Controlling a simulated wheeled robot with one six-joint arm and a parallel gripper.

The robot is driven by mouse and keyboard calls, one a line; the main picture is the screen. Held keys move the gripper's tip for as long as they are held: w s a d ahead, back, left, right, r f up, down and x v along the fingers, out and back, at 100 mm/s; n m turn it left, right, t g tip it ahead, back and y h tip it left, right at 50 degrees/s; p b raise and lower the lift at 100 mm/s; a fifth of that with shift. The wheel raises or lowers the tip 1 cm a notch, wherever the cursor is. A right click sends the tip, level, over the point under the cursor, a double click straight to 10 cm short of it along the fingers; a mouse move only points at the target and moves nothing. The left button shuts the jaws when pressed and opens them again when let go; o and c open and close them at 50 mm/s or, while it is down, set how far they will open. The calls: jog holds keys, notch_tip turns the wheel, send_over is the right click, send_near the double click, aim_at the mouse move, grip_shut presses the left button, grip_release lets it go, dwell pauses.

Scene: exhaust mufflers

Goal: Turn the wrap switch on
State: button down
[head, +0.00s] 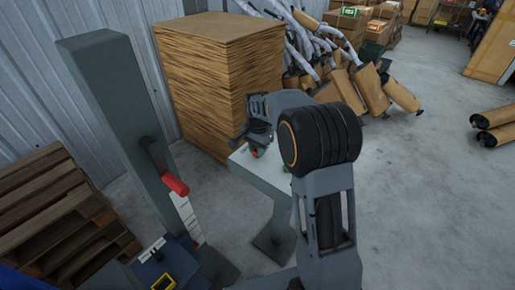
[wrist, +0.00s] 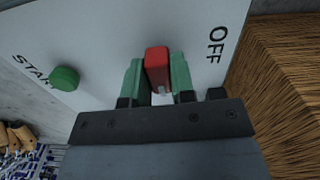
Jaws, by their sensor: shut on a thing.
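The control panel is a pale plate (wrist: 112,45) with the words START and OFF, seen close up in the wrist view. A red switch (wrist: 157,62) stands out from it near OFF. My gripper (wrist: 158,78) has its two green fingers on either side of the red switch and is shut on it. A round green button (wrist: 64,78) sits by START, left of the gripper. In the head view my gripper (head: 256,146) is at the light top of the panel stand (head: 243,170). My arm hides part of that top, and the switch is too small to read there.
A tall stack of brown cardboard (head: 215,85) stands right behind the panel. A grey column (head: 125,120) with a red-handled lever (head: 175,184) is at left, by wooden pallets (head: 55,215). Wrapped mufflers (head: 370,90) lie behind.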

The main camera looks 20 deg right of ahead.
jog(key=shift+w+r+m, duration=0.1)
jog(key=shift+m, duration=0.2)
dwell(0.4)
jog(key=c, duration=1)
grip_release()
jog(key=shift+o, duration=0.2)
notch_tip(320, 180, up, 14)
jog(key=shift+d, duration=0.1)
